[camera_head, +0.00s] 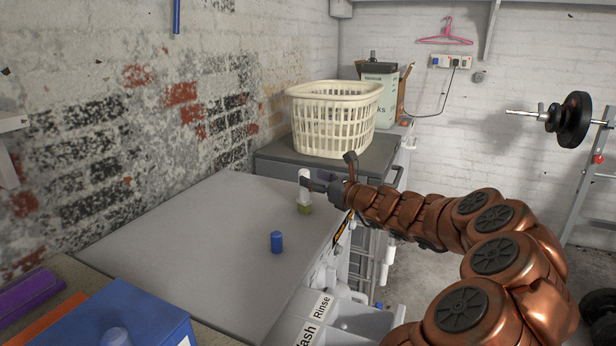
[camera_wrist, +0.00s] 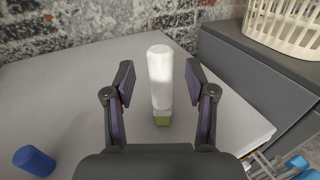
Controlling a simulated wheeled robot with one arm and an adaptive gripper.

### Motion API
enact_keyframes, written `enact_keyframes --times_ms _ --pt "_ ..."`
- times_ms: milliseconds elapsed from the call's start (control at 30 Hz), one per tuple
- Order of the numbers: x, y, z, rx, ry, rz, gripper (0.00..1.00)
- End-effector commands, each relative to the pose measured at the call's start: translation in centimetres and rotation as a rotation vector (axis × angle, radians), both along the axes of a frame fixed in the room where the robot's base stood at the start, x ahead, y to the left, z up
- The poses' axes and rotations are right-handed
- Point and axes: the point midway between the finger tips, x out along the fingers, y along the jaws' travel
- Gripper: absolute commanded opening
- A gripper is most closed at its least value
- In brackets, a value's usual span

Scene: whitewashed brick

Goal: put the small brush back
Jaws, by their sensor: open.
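A small upright object with a white upper part and a green lower end, which looks like the small brush (camera_head: 305,189), stands on the grey worktop (camera_head: 205,235) near its right edge. It also shows in the wrist view as the white-and-green brush (camera_wrist: 160,78), in the middle. My gripper (camera_head: 331,173) is beside it, reaching in from the right. In the wrist view my gripper (camera_wrist: 159,78) is open, with one finger on each side of the brush and a visible gap on both sides. Its base shows between the fingers.
A blue cylinder (camera_head: 277,242) stands on the worktop, nearer; it also shows in the wrist view (camera_wrist: 34,161). A cream laundry basket (camera_head: 333,118) sits on a dark top (camera_head: 290,152) behind. Bins labelled Wash and Rinse (camera_head: 318,305) are below the front right edge. A blue box (camera_head: 130,318) is at front left.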

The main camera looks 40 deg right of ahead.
Motion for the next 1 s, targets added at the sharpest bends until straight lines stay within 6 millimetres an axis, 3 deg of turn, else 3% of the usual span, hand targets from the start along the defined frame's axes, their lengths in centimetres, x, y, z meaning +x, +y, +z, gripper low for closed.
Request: enact_keyframes --times_ms 500,1000 --pt "-6.6 -1.1 0.0 0.002 0.001 -0.004 0.56" --pt "-8.0 -1.2 0.0 0.0 0.001 -0.001 0.56"
